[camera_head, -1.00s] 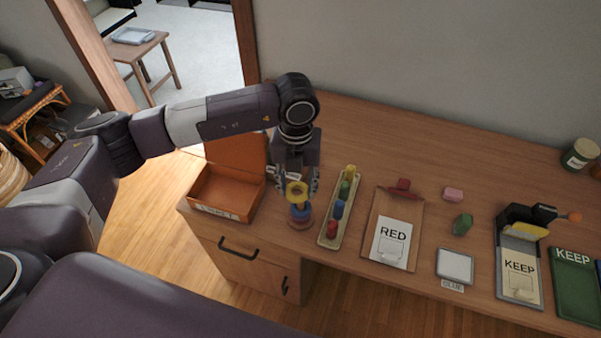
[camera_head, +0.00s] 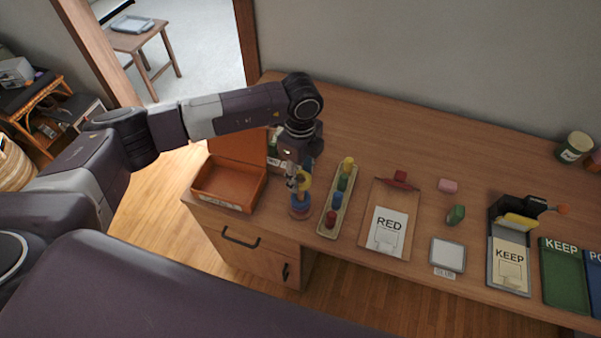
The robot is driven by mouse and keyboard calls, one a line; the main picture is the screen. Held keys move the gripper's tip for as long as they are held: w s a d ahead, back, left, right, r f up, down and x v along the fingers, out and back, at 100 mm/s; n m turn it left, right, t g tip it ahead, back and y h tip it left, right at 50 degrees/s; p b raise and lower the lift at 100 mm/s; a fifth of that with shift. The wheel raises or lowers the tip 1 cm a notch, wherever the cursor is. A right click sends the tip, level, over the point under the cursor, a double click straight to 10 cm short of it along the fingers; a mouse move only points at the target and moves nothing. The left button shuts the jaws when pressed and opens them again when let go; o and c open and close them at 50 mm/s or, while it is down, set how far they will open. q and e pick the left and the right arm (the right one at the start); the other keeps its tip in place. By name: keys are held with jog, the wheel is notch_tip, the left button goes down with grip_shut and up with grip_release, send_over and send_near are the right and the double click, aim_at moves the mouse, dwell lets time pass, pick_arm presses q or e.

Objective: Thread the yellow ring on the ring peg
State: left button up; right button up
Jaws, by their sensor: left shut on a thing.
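The yellow ring (camera_head: 305,181) is in my left gripper (camera_head: 297,180), which is shut on it. The ring looks tilted, nearly on edge, at the right side of the fingers. The ring peg stands right below, with a blue ring (camera_head: 300,200) and a red ring (camera_head: 299,213) around it. Its top is hidden by the gripper and the yellow ring, so I cannot tell whether the yellow ring is around the peg or just above it. My right gripper is not in view.
An open orange box (camera_head: 229,186) is left of the peg. A tray of coloured pieces (camera_head: 352,186) stands close on its right. The desk (camera_head: 400,130) is clear behind these.

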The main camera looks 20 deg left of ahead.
pick_arm(q)
jog(key=shift+f+b, duration=0.85)
jog(key=shift+f, duration=0.55)
jog(key=shift+f+b, duration=1.7)
jog(key=shift+f, duration=0.7)
jog(key=o, duration=0.9)
jog(key=shift+o, duration=0.2)
jog(key=shift+r, duration=0.1)
notch_tip(320, 180, up, 12)
